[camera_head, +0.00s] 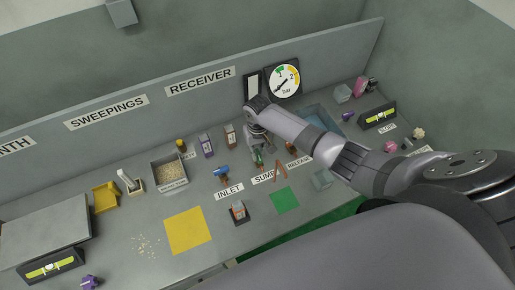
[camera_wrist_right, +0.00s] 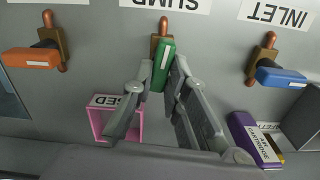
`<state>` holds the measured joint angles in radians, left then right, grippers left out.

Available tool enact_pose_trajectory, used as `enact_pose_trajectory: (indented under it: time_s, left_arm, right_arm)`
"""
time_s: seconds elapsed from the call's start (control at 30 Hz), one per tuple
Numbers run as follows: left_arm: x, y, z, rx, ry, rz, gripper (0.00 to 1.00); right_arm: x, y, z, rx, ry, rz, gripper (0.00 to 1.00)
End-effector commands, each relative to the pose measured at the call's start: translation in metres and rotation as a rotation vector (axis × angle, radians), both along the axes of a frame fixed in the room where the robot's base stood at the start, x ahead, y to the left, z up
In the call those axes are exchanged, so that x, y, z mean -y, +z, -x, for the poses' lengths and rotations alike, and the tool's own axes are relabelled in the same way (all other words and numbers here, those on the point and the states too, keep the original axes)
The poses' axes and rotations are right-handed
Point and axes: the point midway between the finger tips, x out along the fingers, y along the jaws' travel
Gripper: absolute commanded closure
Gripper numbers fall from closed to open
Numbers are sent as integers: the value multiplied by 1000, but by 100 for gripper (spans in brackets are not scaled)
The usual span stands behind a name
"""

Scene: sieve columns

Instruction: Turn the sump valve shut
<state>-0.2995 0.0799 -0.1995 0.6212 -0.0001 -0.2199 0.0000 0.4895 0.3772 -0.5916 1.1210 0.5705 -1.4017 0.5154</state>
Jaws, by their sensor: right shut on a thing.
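The sump valve has a green handle (camera_wrist_right: 163,62) on a short copper pipe (camera_wrist_right: 164,27) under the SUMP label (camera_wrist_right: 166,4) in the right wrist view. The handle points along the pipe line, slightly tilted, toward my wrist. My right gripper (camera_wrist_right: 162,78) has its fingers on both sides of the handle and is shut on it. In the head view my right gripper (camera_head: 258,148) is over the valve and partly hides it; a bit of green handle (camera_head: 258,158) shows. My left gripper is not in view.
The blue inlet valve handle (camera_wrist_right: 281,77) and the orange release valve handle (camera_wrist_right: 31,58) sit on either side, each across its pipe. A pink open box (camera_wrist_right: 97,124) and a purple box (camera_wrist_right: 252,140) stand close to my fingers. A pressure gauge (camera_head: 284,80) hangs on the back panel.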

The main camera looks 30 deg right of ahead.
Motion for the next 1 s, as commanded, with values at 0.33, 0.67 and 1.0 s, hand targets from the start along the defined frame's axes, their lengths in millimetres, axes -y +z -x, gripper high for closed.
enact_pose_trajectory:
  time_s: [0.33, 0.67, 1.0]
  left_arm:
    - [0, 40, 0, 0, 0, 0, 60]
    - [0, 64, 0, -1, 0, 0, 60]
    - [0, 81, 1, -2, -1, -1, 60]
  right_arm:
    - [1, 5, 2, -4, -312, -2, 100]
    - [2, 3, 3, -5, -625, -1, 100]
    - [3, 2, 4, -3, -949, 0, 100]
